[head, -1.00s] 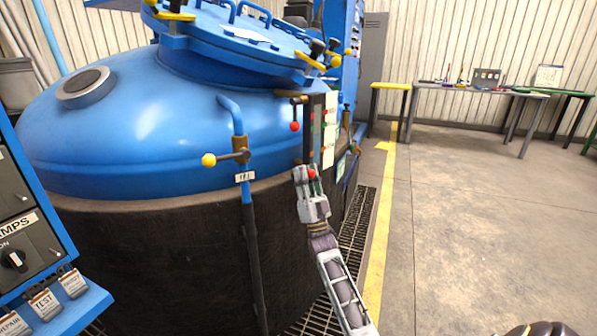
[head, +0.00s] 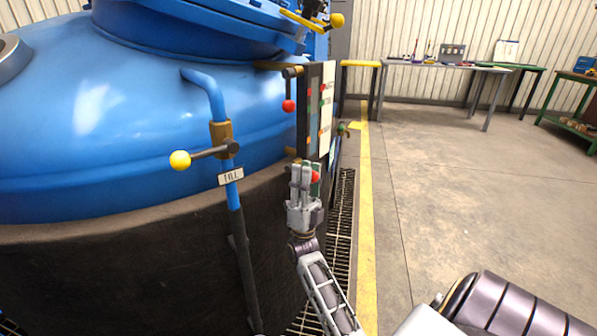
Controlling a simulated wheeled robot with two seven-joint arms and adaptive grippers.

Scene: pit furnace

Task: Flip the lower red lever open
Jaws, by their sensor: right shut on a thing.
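The lower red lever shows as a red ball knob (head: 315,177) low on the edge of the panel at the furnace's side. My right gripper (head: 304,172) is at this knob, with its fingers upright and shut on the lever. The fingers hide most of the lever's arm, so its exact angle is hard to tell. The upper red lever (head: 289,105) hangs down above it, clear of the gripper. My left gripper is not in view.
The blue furnace (head: 120,130) fills the left side. A blue fill pipe (head: 215,100) with a yellow-knobbed valve handle (head: 181,160) stands left of the gripper. A floor grating (head: 340,230) and yellow line (head: 366,230) run alongside. Open floor lies right; tables (head: 440,66) stand behind.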

